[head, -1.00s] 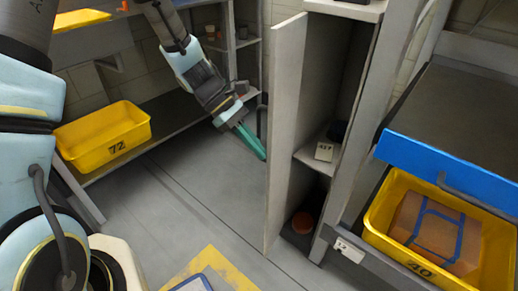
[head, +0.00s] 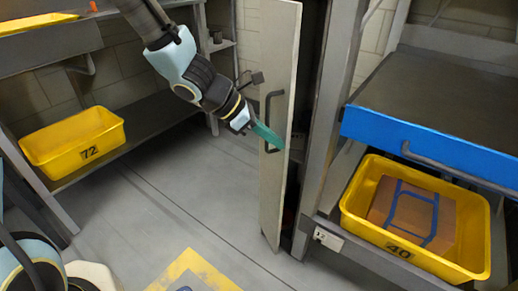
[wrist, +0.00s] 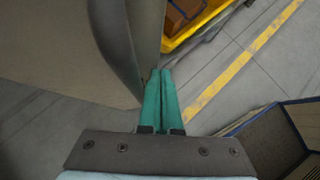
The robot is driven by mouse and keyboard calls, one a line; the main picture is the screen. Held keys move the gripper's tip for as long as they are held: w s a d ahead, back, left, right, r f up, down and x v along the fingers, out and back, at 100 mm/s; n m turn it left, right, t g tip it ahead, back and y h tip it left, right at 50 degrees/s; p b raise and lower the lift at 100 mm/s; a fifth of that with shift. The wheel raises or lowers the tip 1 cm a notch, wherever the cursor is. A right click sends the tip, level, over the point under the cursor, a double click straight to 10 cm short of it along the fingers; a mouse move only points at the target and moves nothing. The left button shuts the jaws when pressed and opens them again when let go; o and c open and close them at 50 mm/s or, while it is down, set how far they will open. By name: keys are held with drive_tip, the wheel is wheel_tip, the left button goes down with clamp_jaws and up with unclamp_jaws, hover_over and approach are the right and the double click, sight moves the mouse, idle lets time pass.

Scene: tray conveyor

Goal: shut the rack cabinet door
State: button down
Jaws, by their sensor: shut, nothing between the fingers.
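The rack cabinet door (head: 282,75) is a tall pale grey panel, standing partly open. A dark strip of the cabinet's inside (head: 313,60) shows to its right. Its dark bar handle (head: 268,105) is on the face towards my arm. My gripper (head: 278,143) has slim teal fingers, shut and empty, overlapping the door beside the handle. In the wrist view, the fingertips (wrist: 160,74) lie just right of the dark curved handle (wrist: 118,45) and by the edge of the door panel (wrist: 55,45). I cannot tell if they touch it.
A yellow bin marked 40 (head: 365,237) holding a brown box (head: 412,215) stands right of the cabinet, below a blue-edged shelf (head: 430,150). A yellow bin marked 72 (head: 60,158) sits on the left shelf. The floor (head: 180,190) between is mostly clear.

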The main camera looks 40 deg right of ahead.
sight(286, 133)
drive_tip(key=d+n+b, duration=0.1)
drive_tip(key=s+d+n+t+b, duration=0.1)
drive_tip(key=d+n+t+b, duration=0.1)
drive_tip(key=d+b, duration=0.1)
drive_tip(key=shift+s+d+f+h, duration=0.1)
drive_tip(key=shift+s+f+h, duration=0.1)
drive_tip(key=shift+s+h, duration=0.2)
drive_tip(key=shift+d+r+b, duration=0.15)
drive_tip(key=shift+d+b, duration=0.45)
drive_tip(key=shift+d, duration=1.15)
drive_tip(key=shift+w+d, duration=0.1)
drive_tip(key=shift+d, duration=0.2)
drive_tip(key=shift+w+d+r+t, duration=0.1)
drive_tip(key=shift+w+t, duration=0.05)
drive_tip(key=shift+t, duration=0.15)
